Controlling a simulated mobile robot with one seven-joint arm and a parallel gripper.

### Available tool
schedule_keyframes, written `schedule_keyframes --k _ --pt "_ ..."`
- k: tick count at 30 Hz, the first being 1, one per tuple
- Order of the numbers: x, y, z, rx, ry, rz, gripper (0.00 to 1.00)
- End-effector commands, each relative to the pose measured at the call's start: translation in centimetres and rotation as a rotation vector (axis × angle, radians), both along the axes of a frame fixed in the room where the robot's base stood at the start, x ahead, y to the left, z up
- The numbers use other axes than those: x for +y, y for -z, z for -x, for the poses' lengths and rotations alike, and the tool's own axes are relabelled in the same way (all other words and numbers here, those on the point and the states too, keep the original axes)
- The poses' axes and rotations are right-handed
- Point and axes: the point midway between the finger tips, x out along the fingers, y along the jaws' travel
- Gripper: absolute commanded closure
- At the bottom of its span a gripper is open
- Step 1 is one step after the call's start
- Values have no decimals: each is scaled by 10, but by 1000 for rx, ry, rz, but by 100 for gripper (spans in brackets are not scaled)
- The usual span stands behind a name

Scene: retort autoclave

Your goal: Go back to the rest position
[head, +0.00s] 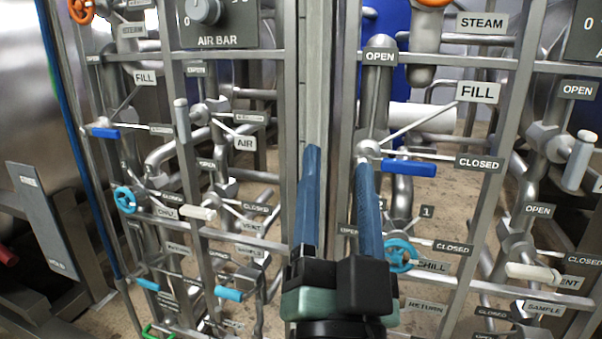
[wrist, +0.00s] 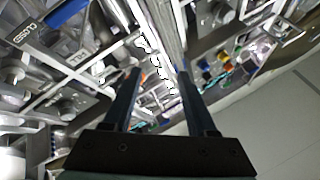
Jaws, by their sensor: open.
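My gripper (head: 338,158) is in the middle of the head view, its two long blue fingers pointing up and apart with nothing between them. The fingers also show in the wrist view (wrist: 160,75), parted and empty. The right finger's tip is close in the picture to the FILL valve with a blue lever (head: 409,168). That lever lies level, toward the CLOSED label (head: 479,163). I cannot tell whether the finger touches the valve. No marker for a rest position shows.
A metal post (head: 318,70) stands behind the fingers. Pipe racks with valves spread on both sides, including an orange handwheel (head: 80,10), a cyan handwheel (head: 400,256) and a white lever (head: 533,272). An AIR BAR gauge panel (head: 217,24) is at upper left. The wrist view shows pale floor (wrist: 275,130) at right.

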Motion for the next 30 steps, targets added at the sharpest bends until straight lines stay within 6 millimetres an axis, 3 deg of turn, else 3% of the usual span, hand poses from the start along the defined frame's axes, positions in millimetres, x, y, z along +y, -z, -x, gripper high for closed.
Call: schedule_keyframes --k 1,3,12,20,30 --pt "7 -47 8 -49 25 63 43" --pt "15 -87 18 -94 66 141 43" --pt "36 -218 72 -250 241 377 43" --pt "35 -273 67 -235 234 373 43" --pt "35 -378 67 -234 231 372 43"
